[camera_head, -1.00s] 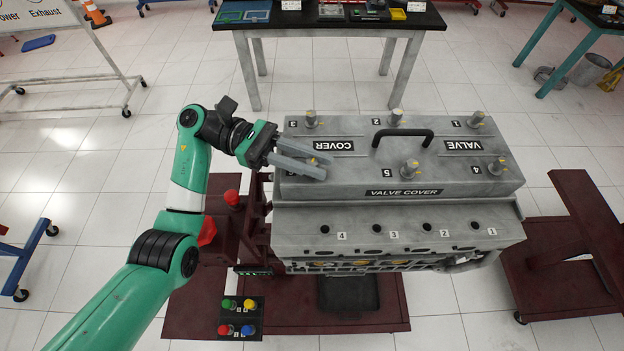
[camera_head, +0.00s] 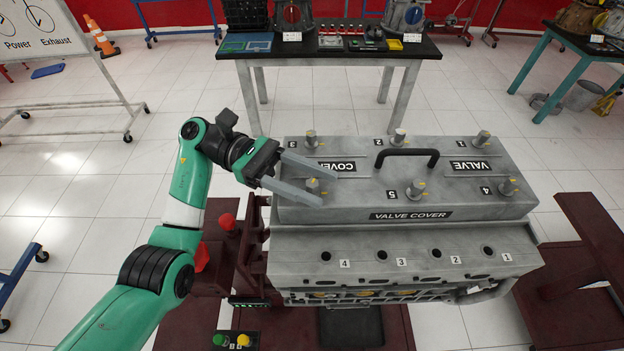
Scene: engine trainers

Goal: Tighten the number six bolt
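The grey valve cover (camera_head: 462,190) lies on the engine block, with bolts standing up from its top. The front-left bolt (camera_head: 313,186) has no readable number; the others carry labels 1 to 5, so it is the number six bolt. My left gripper (camera_head: 328,190) is open and comes in from the left over the cover's left end. Its two grey fingers lie on either side of this bolt near their tips, with gaps visible. I cannot tell whether either finger touches it. My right gripper is not in view.
A black handle (camera_head: 407,153) rises from the cover's middle. Bolts three (camera_head: 310,138) and five (camera_head: 415,188) stand nearest the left gripper. A red button (camera_head: 227,222) sits on the stand at left. A black-topped table (camera_head: 345,50) stands behind, across open floor.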

